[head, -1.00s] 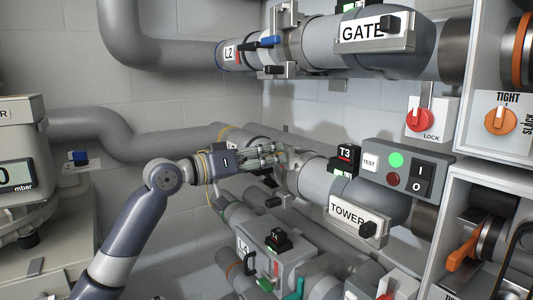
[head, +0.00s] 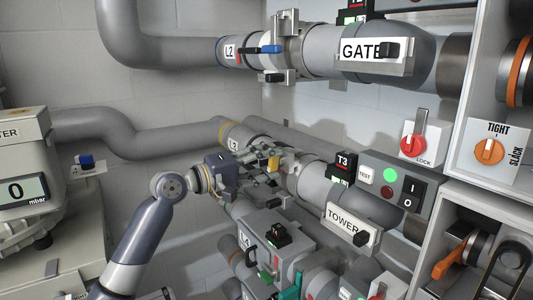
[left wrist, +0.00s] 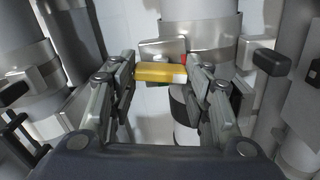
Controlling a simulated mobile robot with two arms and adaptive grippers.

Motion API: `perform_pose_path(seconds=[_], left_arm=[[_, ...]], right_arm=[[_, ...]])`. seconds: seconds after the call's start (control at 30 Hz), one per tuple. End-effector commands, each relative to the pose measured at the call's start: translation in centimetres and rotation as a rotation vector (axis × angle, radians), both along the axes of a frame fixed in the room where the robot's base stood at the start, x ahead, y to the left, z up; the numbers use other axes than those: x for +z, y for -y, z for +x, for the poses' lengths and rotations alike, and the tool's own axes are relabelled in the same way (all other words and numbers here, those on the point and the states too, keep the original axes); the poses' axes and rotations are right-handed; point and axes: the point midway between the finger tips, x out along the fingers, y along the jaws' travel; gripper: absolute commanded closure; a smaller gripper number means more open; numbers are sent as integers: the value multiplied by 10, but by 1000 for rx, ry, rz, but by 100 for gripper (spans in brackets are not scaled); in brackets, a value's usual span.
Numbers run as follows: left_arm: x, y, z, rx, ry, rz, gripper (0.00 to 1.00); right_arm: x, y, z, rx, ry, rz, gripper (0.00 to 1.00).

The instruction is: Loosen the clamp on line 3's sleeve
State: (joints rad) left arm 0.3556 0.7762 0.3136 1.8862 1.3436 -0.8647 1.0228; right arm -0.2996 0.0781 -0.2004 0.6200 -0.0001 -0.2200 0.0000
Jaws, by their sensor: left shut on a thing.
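Line 3 is the middle grey pipe, marked by an L3 label (head: 233,144). A yellow lever (head: 273,163) shows by the metal collar on this line, among my fingers. In the left wrist view the yellow lever (left wrist: 160,73) lies crosswise between the two fingers, with a bit of red behind it. My left gripper (head: 266,172) reaches in from the left and is shut on the yellow lever; its fingers (left wrist: 162,80) stand either side of it. My fingers hide much of the collar. My right gripper is not in view.
Line 2 with a blue lever (head: 265,49) runs above. Line 4 with a black box (head: 278,235) lies below. A T3 box (head: 342,166) and switch panel (head: 393,185) stand to the right. A TIGHT/SLACK panel with an orange knob (head: 489,151) is at far right.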

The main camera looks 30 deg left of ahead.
Motion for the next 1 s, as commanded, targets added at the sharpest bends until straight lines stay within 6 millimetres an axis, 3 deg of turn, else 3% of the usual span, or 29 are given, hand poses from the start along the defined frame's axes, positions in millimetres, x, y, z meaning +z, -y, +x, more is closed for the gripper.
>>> perform_pose_path(seconds=[0.1, 0.33, 0.97, 1.0], left_arm=[[4, -1, 0, 3, -27, -69, 79], [2, -1, 0, 3, -63, -160, 79], [0, -1, 0, 2, -81, -201, 79], [0, -1, 0, 2, -81, -201, 49]], right_arm=[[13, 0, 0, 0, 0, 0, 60], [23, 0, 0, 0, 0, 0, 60], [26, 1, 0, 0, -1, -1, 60], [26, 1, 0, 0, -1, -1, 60]])
